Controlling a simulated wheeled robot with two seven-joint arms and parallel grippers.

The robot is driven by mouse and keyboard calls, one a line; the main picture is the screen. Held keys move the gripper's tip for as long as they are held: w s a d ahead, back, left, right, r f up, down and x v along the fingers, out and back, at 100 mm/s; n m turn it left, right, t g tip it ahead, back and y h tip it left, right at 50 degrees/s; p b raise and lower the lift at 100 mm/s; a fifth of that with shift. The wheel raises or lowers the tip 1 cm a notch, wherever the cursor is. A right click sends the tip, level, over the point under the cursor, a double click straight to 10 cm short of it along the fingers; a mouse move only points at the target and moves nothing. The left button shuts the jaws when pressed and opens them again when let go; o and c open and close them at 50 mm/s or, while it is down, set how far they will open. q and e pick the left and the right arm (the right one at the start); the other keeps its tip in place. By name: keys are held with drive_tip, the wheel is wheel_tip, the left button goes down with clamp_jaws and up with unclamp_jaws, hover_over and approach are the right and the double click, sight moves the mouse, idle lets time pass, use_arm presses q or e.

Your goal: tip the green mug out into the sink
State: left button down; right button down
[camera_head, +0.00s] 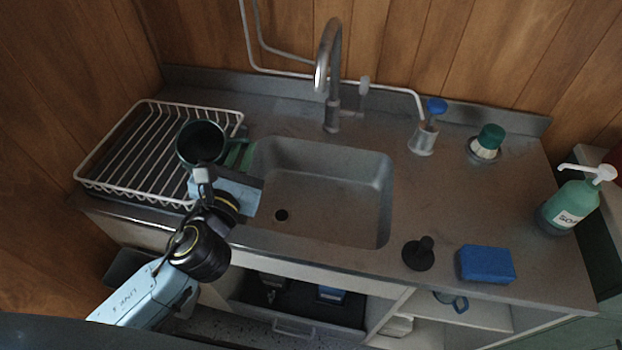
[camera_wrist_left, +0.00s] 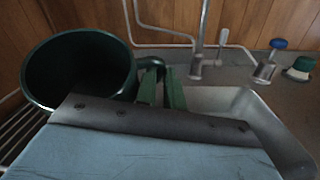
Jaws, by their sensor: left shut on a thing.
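The dark green mug (camera_head: 201,141) is in my left gripper (camera_head: 238,158), above the right end of the dish rack and left of the sink basin. It is upright or nearly so, with its open mouth showing dark; I cannot tell what is inside. In the left wrist view the mug (camera_wrist_left: 80,72) is at the left, its handle toward the green fingers (camera_wrist_left: 160,88). The gripper is shut on the mug, apparently at its handle. The sink (camera_head: 335,190) is a grey basin with a dark drain hole, and looks empty. My right gripper is not in view.
The white wire dish rack (camera_head: 98,150) stands left of the sink. The tap (camera_head: 331,75) rises behind the basin. A blue-topped brush (camera_head: 424,137), a green-topped scrubber (camera_head: 487,142), a black plug (camera_head: 418,254), a blue sponge (camera_head: 485,264) and a soap bottle (camera_head: 572,203) are to the right.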

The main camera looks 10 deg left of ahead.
use_arm(q)
drive_tip(key=d+f+m+g+h+p, duration=0.1)
drive_tip(key=d+f+g+h+p, duration=0.1)
drive_tip(key=d, duration=0.7)
drive_tip(key=w+d+f+g+h+p, duration=0.1)
drive_tip(key=d+f+g+h+p, duration=0.1)
drive_tip(key=d+f+p, duration=0.3)
drive_tip(key=w+d+f+m+g+h+p, duration=0.1)
drive_tip(key=d+f+p, duration=0.3)
drive_tip(key=d, duration=0.9)
drive_tip(key=shift+f+m+g+h+p, duration=0.3)
drive_tip(key=shift+g+h+p, duration=0.35)
drive_tip(key=shift+p, duration=0.6)
drive_tip(key=shift+w+a, duration=0.1)
drive_tip(key=shift+a, duration=0.05)
